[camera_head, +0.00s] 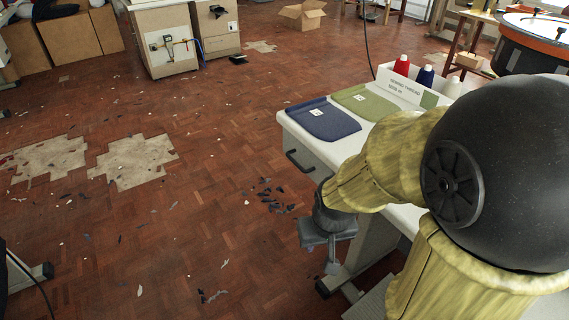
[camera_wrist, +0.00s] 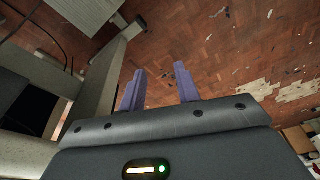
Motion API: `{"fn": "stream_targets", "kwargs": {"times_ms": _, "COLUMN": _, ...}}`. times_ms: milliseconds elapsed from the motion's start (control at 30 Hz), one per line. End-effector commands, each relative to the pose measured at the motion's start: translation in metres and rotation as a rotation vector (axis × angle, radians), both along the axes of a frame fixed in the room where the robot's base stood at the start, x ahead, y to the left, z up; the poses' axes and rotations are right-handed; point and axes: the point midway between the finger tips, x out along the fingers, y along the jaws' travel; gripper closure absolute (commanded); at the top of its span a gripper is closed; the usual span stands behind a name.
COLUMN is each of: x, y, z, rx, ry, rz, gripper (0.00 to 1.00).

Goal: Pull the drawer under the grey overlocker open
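A light grey drawer front (camera_head: 318,162) with a dark bar handle (camera_head: 298,162) faces left under the white tabletop. It looks shut. No grey overlocker can be made out in either view; my arm covers much of the tabletop. My gripper (camera_head: 322,262) hangs in front of and below the drawer, to the right of the handle in the head view and apart from it. In the wrist view my gripper (camera_wrist: 157,88) has its two purple-grey fingers spread, with nothing between them. The handle cannot be made out in the wrist view.
A table leg (camera_head: 350,262) stands close to my gripper. The parquet floor to the left is mostly open, with scraps.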

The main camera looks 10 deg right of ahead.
Motion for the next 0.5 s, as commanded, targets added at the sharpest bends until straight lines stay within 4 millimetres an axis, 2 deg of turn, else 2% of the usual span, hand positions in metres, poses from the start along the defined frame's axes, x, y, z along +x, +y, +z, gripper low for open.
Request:
{"fn": "stream_targets", "kwargs": {"times_ms": 300, "x": 0.004, "y": 0.002, "z": 0.001, "rx": 0.009, "ry": -0.007, "rz": -0.014, "gripper": 0.68}}
{"fn": "stream_targets", "kwargs": {"times_ms": 367, "x": 0.010, "y": 0.007, "z": 0.003, "rx": 0.024, "ry": -0.018, "rz": -0.040, "gripper": 0.68}}
{"fn": "stream_targets", "kwargs": {"times_ms": 500, "x": 0.041, "y": 0.026, "z": 0.010, "rx": 0.098, "ry": -0.073, "rz": -0.181, "gripper": 0.68}}
